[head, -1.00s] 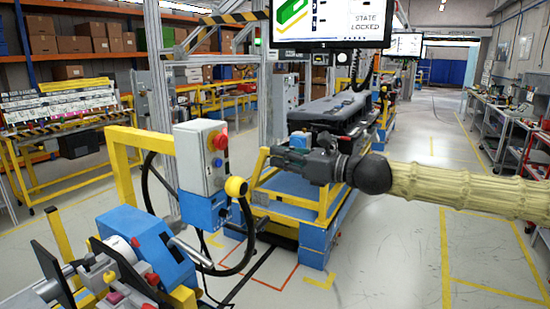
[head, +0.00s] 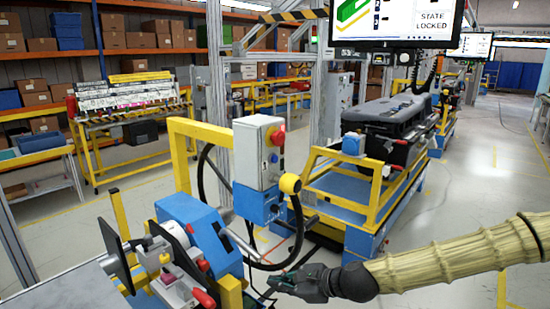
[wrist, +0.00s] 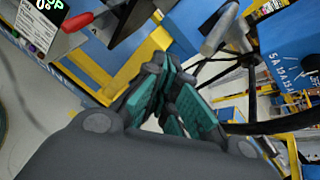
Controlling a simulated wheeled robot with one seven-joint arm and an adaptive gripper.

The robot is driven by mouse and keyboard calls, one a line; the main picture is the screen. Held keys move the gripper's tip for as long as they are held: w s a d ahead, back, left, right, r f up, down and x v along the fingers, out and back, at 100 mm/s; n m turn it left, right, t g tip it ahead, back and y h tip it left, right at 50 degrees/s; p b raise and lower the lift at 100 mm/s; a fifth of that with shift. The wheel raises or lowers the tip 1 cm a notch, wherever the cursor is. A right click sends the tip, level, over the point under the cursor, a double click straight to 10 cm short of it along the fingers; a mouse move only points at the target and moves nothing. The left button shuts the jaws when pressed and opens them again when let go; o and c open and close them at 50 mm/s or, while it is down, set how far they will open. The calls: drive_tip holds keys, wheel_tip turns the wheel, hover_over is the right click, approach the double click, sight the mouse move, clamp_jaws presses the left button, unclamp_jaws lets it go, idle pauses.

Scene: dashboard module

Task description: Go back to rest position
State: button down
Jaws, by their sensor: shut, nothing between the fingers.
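My gripper (head: 290,285) is low in the head view, right of the blue fixture, on the end of my tan-sleeved arm. Its dark fingers with teal pads point left. In the wrist view my gripper (wrist: 168,75) has its fingertips together with nothing held. The dashboard module (head: 400,118) lies dark on the blue and yellow cart (head: 345,228), behind and apart from my gripper.
The blue fixture (head: 205,232) with red-handled clamps stands at the front left. A control box (head: 258,152) with a red button and a yellow-knobbed lever (head: 290,184) stands close by. A monitor (head: 392,20) reads "STATE LOCKED". Open floor (head: 450,222) lies to the right.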

drive_tip(key=s+d+f+n+g+h, duration=0.2)
drive_tip(key=s+f+n, duration=0.2)
drive_tip(key=s+f, duration=0.75)
drive_tip(key=s+d+f+n+g+h, duration=0.1)
drive_tip(key=s+f+n+g+h, duration=0.3)
drive_tip(key=s+f, duration=0.75)
drive_tip(key=s+d+f+n+h, duration=0.2)
drive_tip(key=s+d+f+n, duration=0.3)
drive_tip(key=d, duration=0.4)
drive_tip(key=s+d+f+n+h, duration=0.2)
drive_tip(key=s+d+f+n, duration=0.4)
drive_tip(key=s+d, duration=0.2)
drive_tip(key=shift+s+d+f, duration=0.3)
drive_tip(key=shift+d, duration=0.25)
